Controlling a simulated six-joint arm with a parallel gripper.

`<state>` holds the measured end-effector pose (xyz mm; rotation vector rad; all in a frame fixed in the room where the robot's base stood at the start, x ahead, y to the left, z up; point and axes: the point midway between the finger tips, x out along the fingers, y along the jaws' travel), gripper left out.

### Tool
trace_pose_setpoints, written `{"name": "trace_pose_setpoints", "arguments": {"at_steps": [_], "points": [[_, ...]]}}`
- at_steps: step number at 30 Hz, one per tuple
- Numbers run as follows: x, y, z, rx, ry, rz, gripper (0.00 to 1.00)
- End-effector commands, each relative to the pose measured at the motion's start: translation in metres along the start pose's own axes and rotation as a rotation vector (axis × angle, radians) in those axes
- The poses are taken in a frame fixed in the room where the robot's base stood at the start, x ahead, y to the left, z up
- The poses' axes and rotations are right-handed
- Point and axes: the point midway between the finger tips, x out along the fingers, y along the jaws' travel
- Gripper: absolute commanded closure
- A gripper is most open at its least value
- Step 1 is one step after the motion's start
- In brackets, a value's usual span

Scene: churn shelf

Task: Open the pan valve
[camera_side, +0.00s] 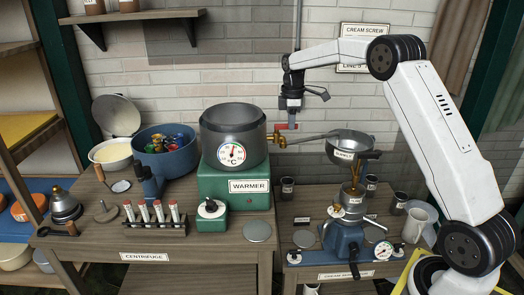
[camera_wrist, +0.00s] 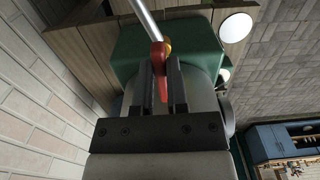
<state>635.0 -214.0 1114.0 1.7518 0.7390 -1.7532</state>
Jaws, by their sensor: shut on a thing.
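The pan (camera_side: 231,118) is a dark grey metal vessel with a round dial, standing on the green warmer (camera_side: 215,182). A brass valve (camera_side: 278,139) sits at its right side, with a pale pipe (camera_side: 308,138) running right toward a metal bowl (camera_side: 350,140). My gripper (camera_side: 291,124) points down just above the valve, shut on its red handle. In the wrist view, the red handle (camera_wrist: 159,72) lies between the two dark fingers of my gripper (camera_wrist: 163,85), with a bit of brass and the pipe (camera_wrist: 146,20) beyond. The valve body is mostly hidden there.
Left of the pan stand a blue pot (camera_side: 165,158), a rack of red-capped tubes (camera_side: 155,217) and a bell-shaped metal piece (camera_side: 65,206). A blue separator (camera_side: 342,238) stands below the bowl. Dark cups (camera_side: 287,188) and a white jug (camera_side: 415,224) are near it.

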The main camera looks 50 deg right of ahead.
Motion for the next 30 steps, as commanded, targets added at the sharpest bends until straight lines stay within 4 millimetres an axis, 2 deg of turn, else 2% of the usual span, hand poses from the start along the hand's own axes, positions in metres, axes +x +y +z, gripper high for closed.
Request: {"name": "trace_pose_setpoints", "arguments": {"at_steps": [10, 11, 12, 14, 24, 30], "points": [[-0.001, 0.001, 0.0, -0.005, 0.0, 0.004, 1.0], [-0.001, 0.001, 0.0, -0.005, 0.0, 0.004, 0.76], [-0.001, 0.001, 0.0, -0.005, 0.0, 0.004, 0.64], [-0.001, 0.001, 0.0, -0.005, 0.0, 0.004, 0.47], [-0.001, 0.001, 0.0, -0.003, 0.0, 0.002, 0.47], [-0.011, 0.001, 0.0, -0.003, 0.001, 0.003, 0.47]]}}
